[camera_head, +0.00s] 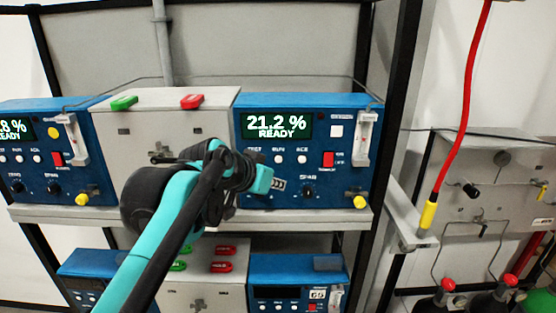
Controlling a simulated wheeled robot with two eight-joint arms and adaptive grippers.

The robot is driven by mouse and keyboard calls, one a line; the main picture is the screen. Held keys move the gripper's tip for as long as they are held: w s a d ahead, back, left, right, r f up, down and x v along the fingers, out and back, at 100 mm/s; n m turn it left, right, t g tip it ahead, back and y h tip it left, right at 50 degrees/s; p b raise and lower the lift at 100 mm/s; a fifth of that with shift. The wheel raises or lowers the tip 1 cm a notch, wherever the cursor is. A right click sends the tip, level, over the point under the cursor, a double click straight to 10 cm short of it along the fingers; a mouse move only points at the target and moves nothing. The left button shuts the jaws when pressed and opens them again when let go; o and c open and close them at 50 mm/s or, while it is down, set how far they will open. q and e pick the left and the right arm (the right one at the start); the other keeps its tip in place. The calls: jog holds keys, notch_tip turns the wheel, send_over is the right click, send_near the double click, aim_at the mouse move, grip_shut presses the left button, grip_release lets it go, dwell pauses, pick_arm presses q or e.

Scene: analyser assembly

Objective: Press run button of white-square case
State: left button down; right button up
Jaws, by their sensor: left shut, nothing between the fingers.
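The white-square case (342,185) is the blue analyser on the right of the upper shelf. My right gripper is out of view.
Another blue case (88,180) with a yellow dot stands at the left. Between them is a grey box (170,120) with green and red handles. More units sit on the lower shelf. A red hose (465,100) and grey panel (500,165) are at the right.

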aim_at(278, 159)
pick_arm(q)
jog(key=shift+w+p, duration=0.35)
jog(key=shift+w, duration=4.05)
jog(key=shift+w, duration=0.15)
jog(key=shift+w, duration=0.25)
jog(key=shift+w+p, duration=0.4)
jog(key=shift+s, duration=0.9)
